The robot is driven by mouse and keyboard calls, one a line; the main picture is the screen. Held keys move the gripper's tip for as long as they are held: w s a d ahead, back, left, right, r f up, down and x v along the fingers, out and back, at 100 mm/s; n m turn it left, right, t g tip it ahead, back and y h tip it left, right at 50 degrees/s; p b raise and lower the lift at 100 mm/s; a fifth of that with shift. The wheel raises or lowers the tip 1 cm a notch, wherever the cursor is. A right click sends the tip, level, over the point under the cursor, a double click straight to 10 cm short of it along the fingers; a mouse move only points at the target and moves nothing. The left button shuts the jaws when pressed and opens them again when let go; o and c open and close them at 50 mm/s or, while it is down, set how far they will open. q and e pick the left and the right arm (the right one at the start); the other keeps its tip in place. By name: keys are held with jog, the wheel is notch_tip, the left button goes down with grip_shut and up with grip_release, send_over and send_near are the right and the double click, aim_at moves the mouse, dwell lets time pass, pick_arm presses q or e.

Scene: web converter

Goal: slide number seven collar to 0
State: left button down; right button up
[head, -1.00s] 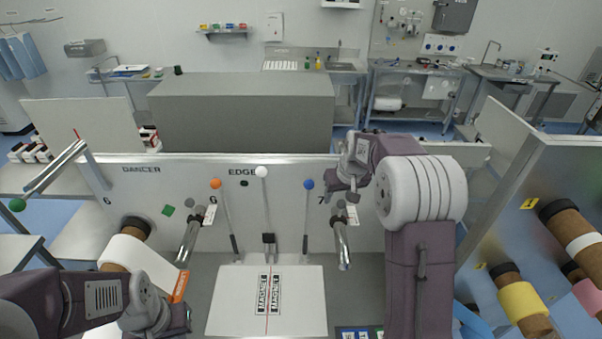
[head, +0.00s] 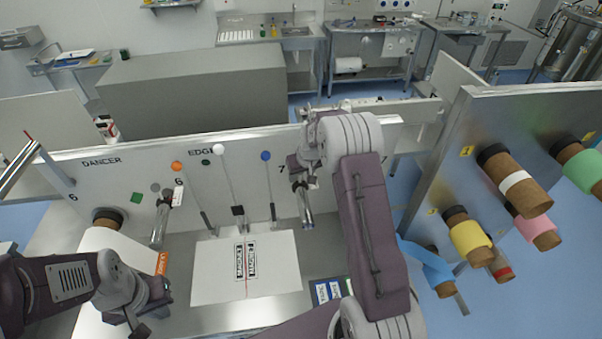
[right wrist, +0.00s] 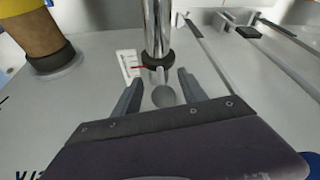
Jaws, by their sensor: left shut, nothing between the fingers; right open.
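The number seven shaft (head: 304,208) is a chrome bar sticking out from the panel, below the "7" mark in the head view. In the right wrist view the shaft (right wrist: 158,22) carries a black collar (right wrist: 158,60). A red pointer at the collar reaches toward a white scale tag (right wrist: 128,64), whose digits are too small to read. My right gripper (right wrist: 159,80) is open, its fingers on either side of the shaft line just below the collar in that view; contact cannot be told. In the head view my right gripper (head: 300,180) partly hides the shaft. My left gripper (head: 142,322) is shut and empty, far left.
The number six shaft (head: 160,218) stands to the left. Orange, white and blue knobbed levers, such as the blue one (head: 266,156), stand between the shafts. A white plate (head: 215,285) lies below them. Coloured rolls, such as the yellow one (head: 468,240), hang at right.

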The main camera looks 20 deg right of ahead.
jog(key=shift+s+d, duration=0.1)
jog(key=shift+s, duration=0.05)
jog(key=c, duration=0.9)
jog(key=shift+w+a+f, duration=0.15)
jog(key=shift+w+a, duration=0.1)
jog(key=shift+w, duration=0.1)
grip_shut()
jog(key=shift+s+d, duration=0.1)
jog(key=shift+s+f, duration=0.15)
jog(key=shift+s, duration=0.05)
